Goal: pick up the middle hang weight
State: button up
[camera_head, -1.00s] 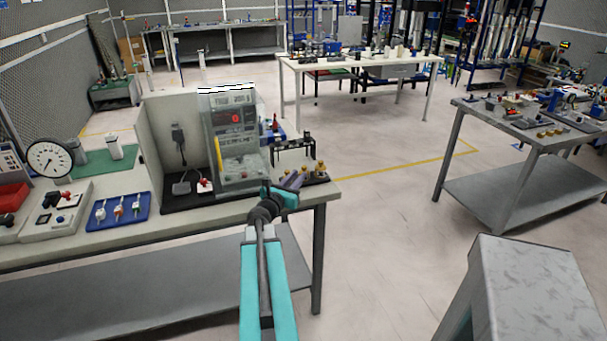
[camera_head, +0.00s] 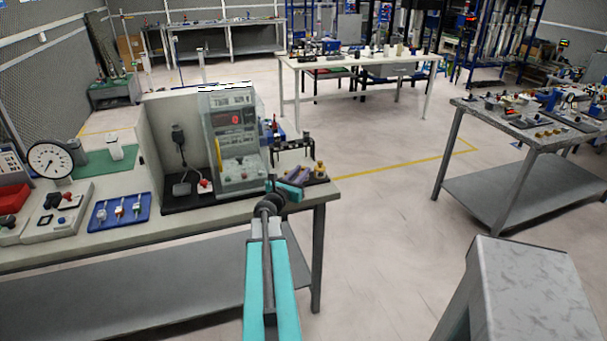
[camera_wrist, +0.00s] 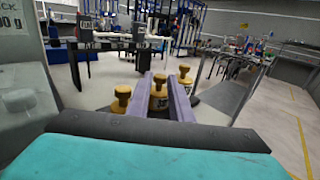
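Three brass-yellow hang weights with knob tops stand in a row in the wrist view: the left one (camera_wrist: 122,99), the middle one (camera_wrist: 159,94) and the right one (camera_wrist: 185,108). My gripper (camera_wrist: 160,76) is open, its two purple fingers pointing at the row. The middle weight shows between the fingers, with no clear contact; its depth between them is hard to tell. The fingers partly cover the outer weights. In the head view my gripper (camera_head: 302,174) is at the bench's right end, just left of a visible brass weight (camera_head: 320,169); the other weights are mostly hidden there.
A grey machine with a red display (camera_head: 235,135) stands left of my gripper. A dark rack (camera_head: 292,145) stands behind the weights. The bench (camera_head: 160,222) ends just right of them. Open floor lies between it and the right-hand table (camera_head: 520,135).

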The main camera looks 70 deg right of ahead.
jog(key=shift+s+d+p, duration=0.1)
jog(key=shift+d+p, duration=0.25)
jog(key=shift+d, duration=1.05)
grip_shut()
